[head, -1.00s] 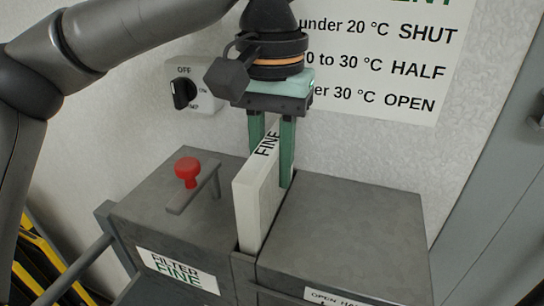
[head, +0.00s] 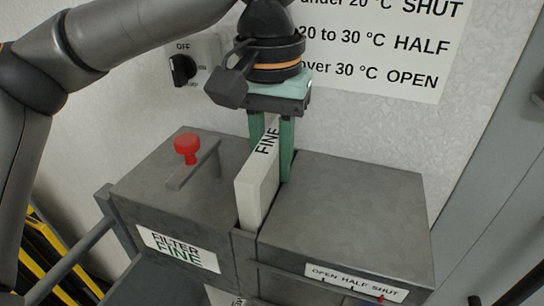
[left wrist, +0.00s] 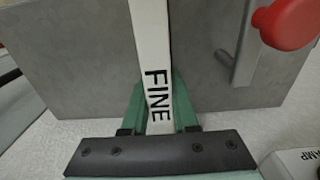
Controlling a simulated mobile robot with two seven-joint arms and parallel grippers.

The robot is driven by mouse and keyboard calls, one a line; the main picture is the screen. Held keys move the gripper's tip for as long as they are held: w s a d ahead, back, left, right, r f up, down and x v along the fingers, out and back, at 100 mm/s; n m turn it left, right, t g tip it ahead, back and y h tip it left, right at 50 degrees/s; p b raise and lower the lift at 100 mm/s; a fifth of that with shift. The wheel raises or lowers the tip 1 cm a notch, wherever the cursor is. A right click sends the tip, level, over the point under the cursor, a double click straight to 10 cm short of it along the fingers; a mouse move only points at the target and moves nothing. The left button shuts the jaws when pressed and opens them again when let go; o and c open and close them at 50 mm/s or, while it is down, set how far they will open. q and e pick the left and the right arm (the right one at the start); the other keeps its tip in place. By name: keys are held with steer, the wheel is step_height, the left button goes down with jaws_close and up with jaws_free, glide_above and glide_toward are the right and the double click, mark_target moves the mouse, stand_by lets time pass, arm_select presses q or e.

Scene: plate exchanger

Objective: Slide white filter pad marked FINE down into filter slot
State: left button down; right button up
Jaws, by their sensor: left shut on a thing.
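The white filter pad (head: 255,187) marked FINE stands upright, its lower part down in the filter slot (head: 246,229) between the two grey box tops. Its upper part sticks out above the slot. My left gripper (head: 271,150) is shut on the pad near its top back end, with a green finger on each side. In the left wrist view the pad (left wrist: 152,50) runs away from between the green fingers (left wrist: 158,108), its FINE lettering showing. The pad's lower edge is hidden inside the slot. My right gripper is not in view.
A red knob (head: 186,148) and a grey handle (head: 194,168) are on the left box top. A FILTER FINE label (head: 178,249) is on the front. A dial switch (head: 187,70) and a temperature sign (head: 385,50) are on the wall behind. The right box top (head: 345,205) is clear.

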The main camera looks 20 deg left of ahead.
mark_target(273, 136)
arm_select(q)
steer(key=shift+s+d+f, duration=0.1)
steer(key=shift+s+f, duration=0.05)
steer(key=shift+f, duration=0.35)
steer(key=shift+s+d+f, duration=0.1)
steer(key=shift+f, duration=0.35)
steer(key=c, duration=1.1)
jaws_free()
steer(key=o, duration=0.5)
steer(key=shift+d+g, duration=0.1)
steer(key=shift+g, duration=0.2)
steer(key=r+p, duration=0.1)
steer(key=p, duration=0.1)
steer(key=r+p, duration=0.4)
steer(key=shift+w+a+r, duration=0.2)
steer(key=shift+a+r, duration=0.05)
steer(key=shift+a, duration=0.1)
steer(key=shift+d+r, duration=0.1)
steer(key=shift+r, duration=0.2)
steer(key=shift+w+r, duration=0.1)
steer(key=shift+r, duration=1.6)
